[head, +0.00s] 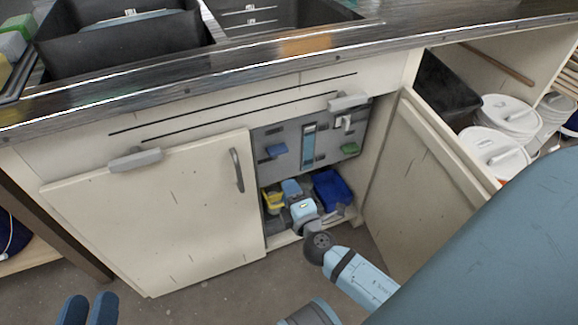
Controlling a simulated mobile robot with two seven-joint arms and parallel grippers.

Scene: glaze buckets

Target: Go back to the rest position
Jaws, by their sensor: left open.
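My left gripper (89,309) shows at the bottom left edge as two dark blue fingers with a narrow gap. It is open and empty, over the floor in front of the closed cabinet door. My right arm (365,280) comes in from the lower right and reaches into the open cabinet. My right gripper (299,204) is low inside it, among small items. Its fingertips are too small and covered to tell whether they are open or hold something.
The left cabinet door (165,215) is closed; the right door (430,185) stands open beside my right arm. A yellow item (272,201) and a dark blue item (333,190) lie inside. A dark counter (250,62) with sinks runs above. White lidded buckets (495,150) stand at right.

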